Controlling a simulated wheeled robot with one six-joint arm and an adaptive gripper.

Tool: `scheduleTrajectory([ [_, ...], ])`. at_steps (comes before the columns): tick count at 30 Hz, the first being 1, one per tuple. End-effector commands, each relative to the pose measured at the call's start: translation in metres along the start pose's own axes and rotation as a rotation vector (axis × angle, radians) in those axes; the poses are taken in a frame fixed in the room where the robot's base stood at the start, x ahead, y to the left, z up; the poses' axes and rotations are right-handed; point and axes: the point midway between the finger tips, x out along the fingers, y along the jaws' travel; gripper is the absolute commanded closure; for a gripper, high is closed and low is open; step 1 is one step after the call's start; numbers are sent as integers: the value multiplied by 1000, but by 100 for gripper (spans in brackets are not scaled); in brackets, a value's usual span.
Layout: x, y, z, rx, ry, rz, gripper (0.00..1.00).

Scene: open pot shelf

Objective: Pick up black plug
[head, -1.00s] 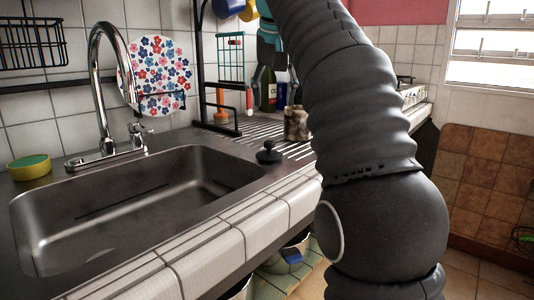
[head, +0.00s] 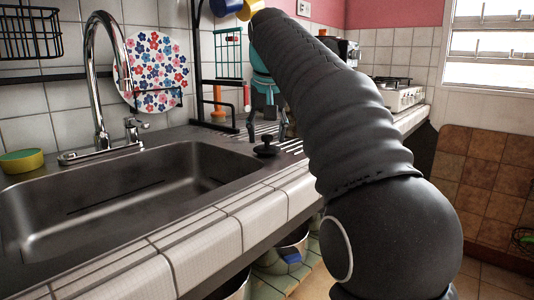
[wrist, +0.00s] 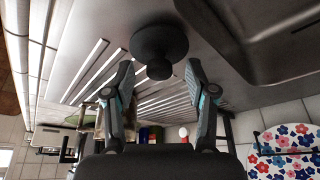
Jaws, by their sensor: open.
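The black plug (head: 266,149) stands upright on the metal counter beside the sink's right rim, a round disc with a knob on top. My gripper (head: 268,134) is just above and behind it in the head view, pointing down with its fingers spread. In the wrist view the plug (wrist: 158,42) lies just past the fingertips of my gripper (wrist: 159,70), with its knob centred between them. The fingers hold nothing, and a small gap to the plug seems to remain.
The sink basin (head: 130,195) and tall tap (head: 95,85) are to the left. A flowered plate (head: 155,70) and wire rack (head: 228,52) stand behind. The tiled counter edge (head: 215,235) runs along the front. Ridged drainboard lies around the plug.

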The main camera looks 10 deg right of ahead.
Motion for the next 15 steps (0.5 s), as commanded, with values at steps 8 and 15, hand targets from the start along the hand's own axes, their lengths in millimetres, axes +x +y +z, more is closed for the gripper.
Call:
scheduleTrajectory([
  [8, 11, 0, 0, 1, 1, 0, 44],
  [15, 11, 0, 0, 1, 1, 0, 91],
])
